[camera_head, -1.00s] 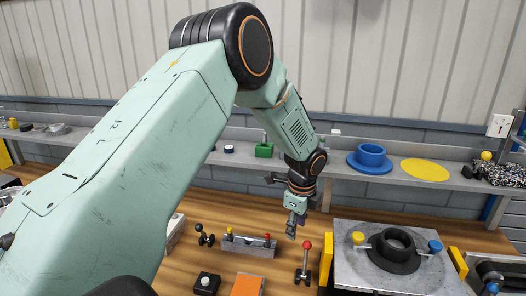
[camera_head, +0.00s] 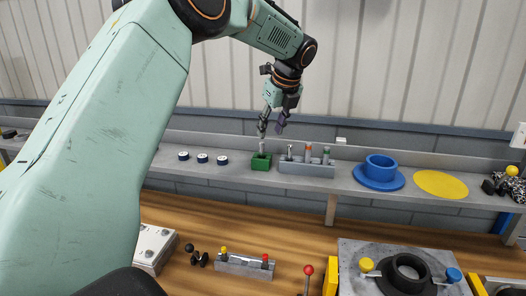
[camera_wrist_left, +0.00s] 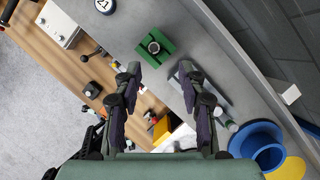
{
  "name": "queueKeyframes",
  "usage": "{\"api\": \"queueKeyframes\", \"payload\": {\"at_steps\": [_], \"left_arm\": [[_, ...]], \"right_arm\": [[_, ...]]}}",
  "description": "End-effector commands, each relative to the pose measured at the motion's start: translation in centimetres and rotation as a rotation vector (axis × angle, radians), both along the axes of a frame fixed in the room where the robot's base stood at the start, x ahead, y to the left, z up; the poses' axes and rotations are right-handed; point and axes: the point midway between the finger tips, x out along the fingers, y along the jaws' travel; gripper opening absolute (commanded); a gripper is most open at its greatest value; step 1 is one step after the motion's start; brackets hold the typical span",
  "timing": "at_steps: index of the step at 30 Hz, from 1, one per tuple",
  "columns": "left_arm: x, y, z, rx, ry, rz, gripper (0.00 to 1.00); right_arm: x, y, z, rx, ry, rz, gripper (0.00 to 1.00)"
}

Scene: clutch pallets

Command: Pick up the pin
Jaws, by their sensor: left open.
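A grey metal pin (camera_head: 262,147) stands upright in a green block (camera_head: 261,163) on the wall shelf. In the left wrist view the pin (camera_wrist_left: 153,46) shows nearly end-on as a round top in the green block (camera_wrist_left: 143,54). My left gripper (camera_head: 272,127) is open and points down just above the pin. In the left wrist view the open fingers (camera_wrist_left: 160,70) hold nothing, and the block lies ahead of the gap between their tips. My right gripper is out of view.
A grey holder (camera_head: 306,168) with several upright cylinders stands close right of the block. A blue flanged cylinder (camera_head: 379,171) and yellow disc (camera_head: 441,184) lie farther right. Several small round pieces (camera_head: 202,158) sit left. The wooden bench (camera_head: 210,224) is below.

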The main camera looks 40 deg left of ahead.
Motion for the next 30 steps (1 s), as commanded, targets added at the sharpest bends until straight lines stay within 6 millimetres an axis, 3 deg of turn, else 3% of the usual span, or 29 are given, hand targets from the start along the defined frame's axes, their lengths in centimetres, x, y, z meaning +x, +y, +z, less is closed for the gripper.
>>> {"api": "queueKeyframes", "payload": {"at_steps": [8, 18, 28, 30], "left_arm": [[-0.2, 0.8, -2.3, -0.001, 0.005, 0.0, 0.41], [0.3, 3.3, -6.1, -0.001, 0.004, 0.0, 0.41], [0.5, 3.7, -6.9, -0.001, 0.002, -0.001, 0.41], [0.6, 3.7, -6.9, 0.0, 0.001, -0.001, 0.36]], "right_arm": [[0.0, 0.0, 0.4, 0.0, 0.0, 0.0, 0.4], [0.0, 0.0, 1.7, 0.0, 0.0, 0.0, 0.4], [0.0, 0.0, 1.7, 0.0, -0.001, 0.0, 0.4], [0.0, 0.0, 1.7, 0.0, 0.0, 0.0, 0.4]]}}
